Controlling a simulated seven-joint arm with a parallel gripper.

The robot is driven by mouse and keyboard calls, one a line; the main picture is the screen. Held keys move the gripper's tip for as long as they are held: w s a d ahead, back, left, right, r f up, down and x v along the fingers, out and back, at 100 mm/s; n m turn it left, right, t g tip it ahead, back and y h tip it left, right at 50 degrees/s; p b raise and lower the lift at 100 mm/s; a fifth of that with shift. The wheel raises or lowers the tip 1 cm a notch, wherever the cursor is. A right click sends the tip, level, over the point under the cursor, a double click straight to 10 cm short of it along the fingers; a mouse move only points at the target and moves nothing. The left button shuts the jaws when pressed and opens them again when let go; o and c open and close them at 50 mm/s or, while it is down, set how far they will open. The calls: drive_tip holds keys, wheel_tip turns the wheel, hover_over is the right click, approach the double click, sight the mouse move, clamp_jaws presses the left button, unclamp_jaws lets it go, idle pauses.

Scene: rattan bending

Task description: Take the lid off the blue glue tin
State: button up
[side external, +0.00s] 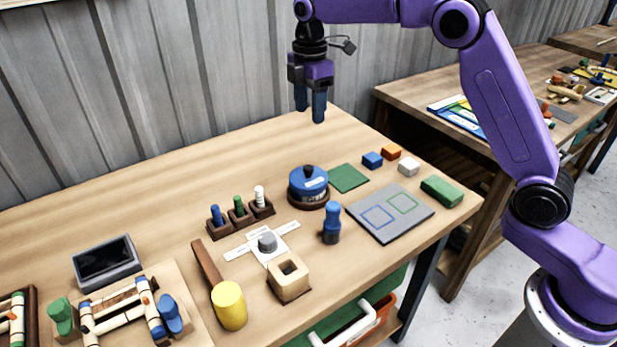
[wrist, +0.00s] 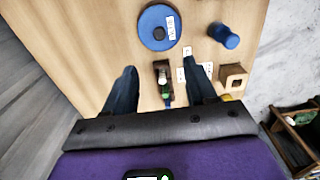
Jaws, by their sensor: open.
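The blue glue tin (side external: 308,188) stands on a round dark base on the workbench, with a blue lid and a black knob (side external: 308,171) on top. The lid sits on the tin. In the wrist view the tin (wrist: 152,24) shows from above near the top edge, with a white label beside the knob. My gripper (side external: 311,108) is open and empty, pointing down, high above the bench behind the tin. In the wrist view its two fingers (wrist: 162,88) are apart, with the small peg rack on the bench between them.
The rack of small coloured pegs (side external: 240,214) is left of the tin. A blue-topped peg (side external: 332,223) stands close in front. A green square (side external: 348,178), a grey mat (side external: 390,213) and small blocks lie right. A yellow mallet (side external: 229,305) and wooden block (side external: 289,279) are nearer.

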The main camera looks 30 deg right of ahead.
hover_over(308, 167)
drive_tip(key=f, duration=1)
drive_tip(key=shift+s+d+f, duration=0.15)
drive_tip(key=shift+d+f, duration=0.05)
drive_tip(key=shift+a+f, duration=0.15)
drive_tip(key=shift+f, duration=2.85)
clamp_jaws()
